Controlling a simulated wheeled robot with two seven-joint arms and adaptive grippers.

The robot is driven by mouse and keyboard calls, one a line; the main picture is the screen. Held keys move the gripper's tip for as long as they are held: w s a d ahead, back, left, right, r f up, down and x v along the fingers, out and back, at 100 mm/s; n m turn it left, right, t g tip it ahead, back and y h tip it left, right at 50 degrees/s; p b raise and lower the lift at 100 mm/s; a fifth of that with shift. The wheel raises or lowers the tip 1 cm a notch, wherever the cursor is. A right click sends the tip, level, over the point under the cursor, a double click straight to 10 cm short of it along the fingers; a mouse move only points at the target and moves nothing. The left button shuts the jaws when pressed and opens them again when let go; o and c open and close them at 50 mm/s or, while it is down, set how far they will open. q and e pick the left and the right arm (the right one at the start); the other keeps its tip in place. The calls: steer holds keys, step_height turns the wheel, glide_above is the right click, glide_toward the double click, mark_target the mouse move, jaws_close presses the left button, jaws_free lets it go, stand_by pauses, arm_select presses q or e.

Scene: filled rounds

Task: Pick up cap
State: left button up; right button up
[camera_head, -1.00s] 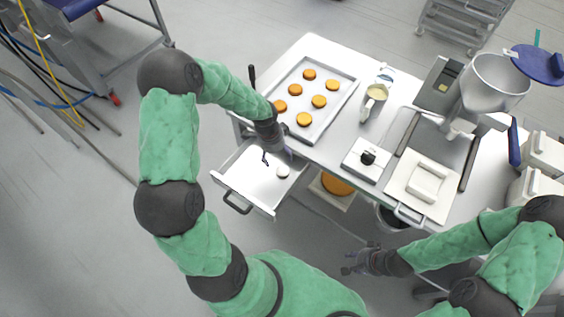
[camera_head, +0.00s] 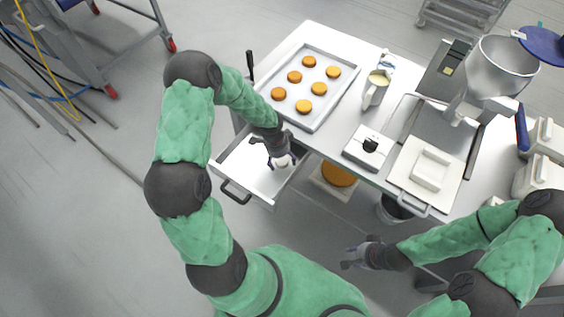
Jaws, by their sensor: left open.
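A small white cap (camera_head: 281,162) lies in the open drawer (camera_head: 246,170) under the table's left side. My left gripper (camera_head: 283,161) is over the drawer, pointing down, with its dark fingers open on either side of the cap. The gripper partly hides the cap, and I cannot tell whether the fingers touch it. My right gripper (camera_head: 347,258) hangs low, clear of the table's front edge, with nothing visible in it. It is too small to tell whether its jaws are open.
The table holds a tray (camera_head: 347,82) of orange rounds, a jug (camera_head: 375,92), a white box with a black knob (camera_head: 370,146) and a machine with a metal hopper (camera_head: 503,65). An orange disc on a pale stand (camera_head: 338,175) is beside the drawer. The drawer's left part is bare.

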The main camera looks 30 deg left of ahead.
arm_select(q)
steer(key=c, duration=1)
steer(key=shift+r, duration=0.1)
